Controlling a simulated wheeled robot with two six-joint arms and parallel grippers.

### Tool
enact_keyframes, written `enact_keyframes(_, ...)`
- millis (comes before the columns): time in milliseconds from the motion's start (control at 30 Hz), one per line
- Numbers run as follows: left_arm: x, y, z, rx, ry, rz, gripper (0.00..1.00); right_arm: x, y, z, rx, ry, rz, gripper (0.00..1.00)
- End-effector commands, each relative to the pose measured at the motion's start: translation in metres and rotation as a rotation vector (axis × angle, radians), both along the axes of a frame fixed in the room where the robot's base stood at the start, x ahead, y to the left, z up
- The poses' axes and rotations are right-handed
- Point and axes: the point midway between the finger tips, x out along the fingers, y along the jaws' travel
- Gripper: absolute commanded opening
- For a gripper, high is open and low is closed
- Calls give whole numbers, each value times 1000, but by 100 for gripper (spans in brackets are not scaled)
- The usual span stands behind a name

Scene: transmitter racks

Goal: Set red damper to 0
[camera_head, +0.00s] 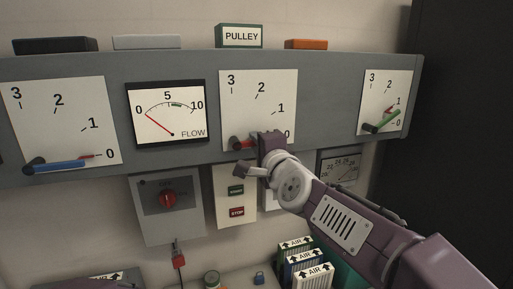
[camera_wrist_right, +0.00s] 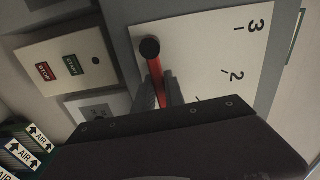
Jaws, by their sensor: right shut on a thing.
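The red damper's lever (camera_head: 243,144) sits low on the middle white dial plate (camera_head: 243,95), marked 0 to 3. It runs from a dark pivot knob toward the right, near the 0 side. My right gripper (camera_head: 268,143) is shut on it and covers its outer part. In the right wrist view the red lever (camera_wrist_right: 156,78) passes between my gripper's fingers (camera_wrist_right: 160,93). The 3 and 2 marks show there, but the 0 is hidden behind my gripper. The lever's tip is hidden, so its exact reading cannot be told. My left gripper is not in view.
A blue lever (camera_head: 58,166) is left and a green lever (camera_head: 382,121) right on the same panel. A FLOW meter (camera_head: 166,112) sits between. Below are a red rotary knob (camera_head: 168,198), START/STOP box (camera_head: 236,184) and AIR filters (camera_head: 305,262). A dark cabinet (camera_head: 465,130) stands right.

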Motion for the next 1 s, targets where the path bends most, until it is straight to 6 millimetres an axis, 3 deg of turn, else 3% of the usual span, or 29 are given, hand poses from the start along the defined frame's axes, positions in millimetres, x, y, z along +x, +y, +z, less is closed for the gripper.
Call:
enact_keyframes(700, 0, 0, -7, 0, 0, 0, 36, 0, 1, -6, 61, 27, 2, 0)
enact_keyframes(733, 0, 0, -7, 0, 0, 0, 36, 0, 1, -6, 61, 27, 2, 23)
enact_keyframes(800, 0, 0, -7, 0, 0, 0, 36, 0, 1, -6, 60, 26, 2, 36)
enact_keyframes(1000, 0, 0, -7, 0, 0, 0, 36, 0, 0, -4, 60, 23, 1, 36)
